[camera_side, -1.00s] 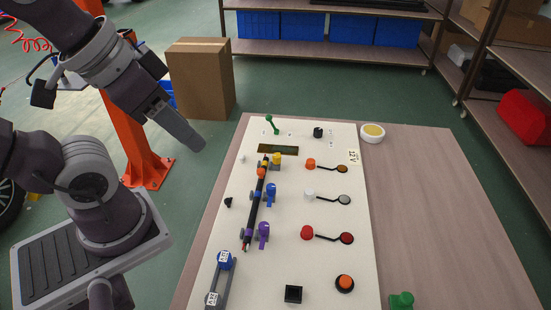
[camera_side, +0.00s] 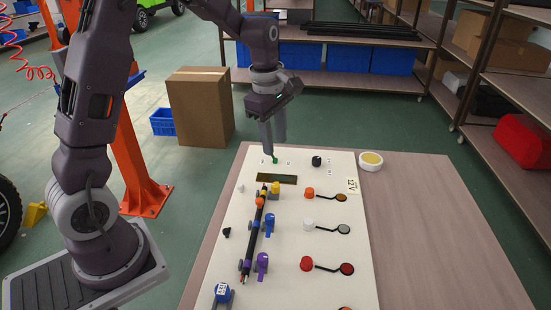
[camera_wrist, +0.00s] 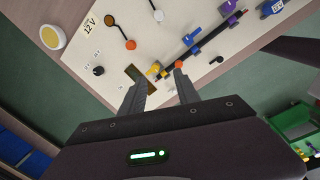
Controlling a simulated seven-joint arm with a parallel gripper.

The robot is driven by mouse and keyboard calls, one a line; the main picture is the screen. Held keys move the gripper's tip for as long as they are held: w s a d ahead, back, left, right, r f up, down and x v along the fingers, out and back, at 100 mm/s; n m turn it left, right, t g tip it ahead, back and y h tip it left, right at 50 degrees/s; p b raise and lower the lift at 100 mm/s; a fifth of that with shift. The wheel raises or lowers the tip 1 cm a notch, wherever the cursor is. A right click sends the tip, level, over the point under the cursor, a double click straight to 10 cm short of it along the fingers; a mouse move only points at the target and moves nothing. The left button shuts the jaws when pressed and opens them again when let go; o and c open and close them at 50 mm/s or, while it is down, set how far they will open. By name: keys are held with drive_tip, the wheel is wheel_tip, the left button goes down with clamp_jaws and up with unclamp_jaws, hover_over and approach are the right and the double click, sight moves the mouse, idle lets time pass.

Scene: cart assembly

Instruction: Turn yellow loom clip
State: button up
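The yellow loom clip (camera_side: 275,188) stands on the white board at the far end of the dark cable loom (camera_side: 256,228), beside an orange clip (camera_side: 260,202). In the wrist view the yellow clip (camera_wrist: 153,69) appears beyond and between my fingertips. My gripper (camera_side: 273,148) hangs above the far edge of the board, fingers pointing down, apart from the yellow clip. In the wrist view my gripper (camera_wrist: 160,82) has its two fingers spread with nothing held between them.
A green lever (camera_side: 274,159) is just below my gripper. A dark panel (camera_side: 277,178) lies between it and the yellow clip. Blue (camera_side: 269,223) and purple (camera_side: 262,262) clips line the loom. A black knob (camera_side: 316,161) is to the right.

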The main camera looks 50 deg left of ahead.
sight(275, 185)
drive_tip(key=w+a+f+n, duration=0.1)
drive_tip(key=f+n, duration=0.1)
drive_tip(key=f, duration=0.1)
drive_tip(key=w+a+f+n, duration=0.1)
drive_tip(key=f, duration=0.2)
drive_tip(key=w+a+f+n+g, duration=0.1)
drive_tip(key=a+f+n, duration=0.1)
drive_tip(key=f, duration=0.1)
drive_tip(key=shift+w+f+n, duration=0.15)
drive_tip(key=shift+w+n, duration=0.1)
drive_tip(key=shift+n, duration=0.05)
wheel_tip(275, 185, down, 9)
drive_tip(key=shift+r, duration=0.1)
drive_tip(key=c, duration=0.8)
drive_tip(key=shift+o, duration=0.2)
drive_tip(key=n, duration=0.5)
drive_tip(key=shift+d, duration=0.15)
drive_tip(key=n, duration=0.4)
drive_tip(key=shift+s, duration=0.1)
drive_tip(key=n, duration=0.9)
drive_tip(key=o, duration=1)
